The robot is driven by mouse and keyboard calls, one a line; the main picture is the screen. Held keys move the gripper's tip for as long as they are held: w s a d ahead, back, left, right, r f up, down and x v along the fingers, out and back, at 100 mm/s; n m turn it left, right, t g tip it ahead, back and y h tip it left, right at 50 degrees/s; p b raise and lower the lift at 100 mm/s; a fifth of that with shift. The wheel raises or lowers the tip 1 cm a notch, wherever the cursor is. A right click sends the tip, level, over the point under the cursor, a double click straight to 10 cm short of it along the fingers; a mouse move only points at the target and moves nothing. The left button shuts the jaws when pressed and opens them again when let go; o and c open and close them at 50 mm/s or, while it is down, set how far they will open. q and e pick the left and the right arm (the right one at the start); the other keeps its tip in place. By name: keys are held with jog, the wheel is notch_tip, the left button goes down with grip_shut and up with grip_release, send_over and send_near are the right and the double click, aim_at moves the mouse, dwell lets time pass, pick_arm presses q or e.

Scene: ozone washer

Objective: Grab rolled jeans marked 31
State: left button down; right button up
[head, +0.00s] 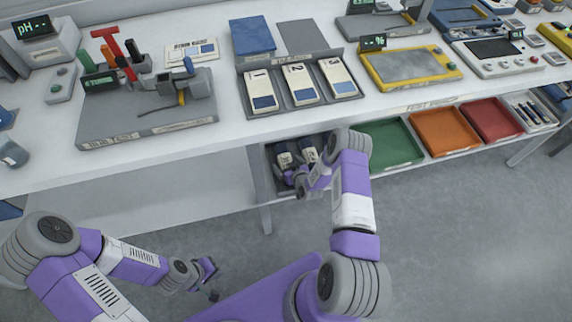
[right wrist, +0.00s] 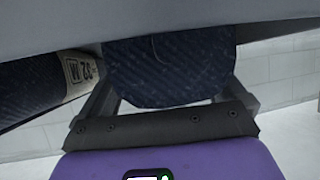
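Rolled dark jeans with pale label bands lie in a dark grey bin (head: 270,160) under the table; two bands show in the head view, too small to read. My right gripper (head: 301,184) is at this bin, partly hidden by its own wrist. In the right wrist view, a dark blue roll (right wrist: 168,70) lies between my right fingers (right wrist: 168,100), filling most of the gap; no label shows on it. No 31 is readable. My left gripper (head: 212,279) is open and empty, low over the floor.
The white tabletop (head: 230,145) overhangs the bin. Green (head: 392,143), orange (head: 445,131) and red (head: 491,119) trays sit on the shelf to the right. A rack of numbered cards (head: 275,105) stands above the bin. The floor in front is clear.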

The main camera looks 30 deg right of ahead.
jog(key=c, duration=1.3)
jog(key=shift+c, duration=0.2)
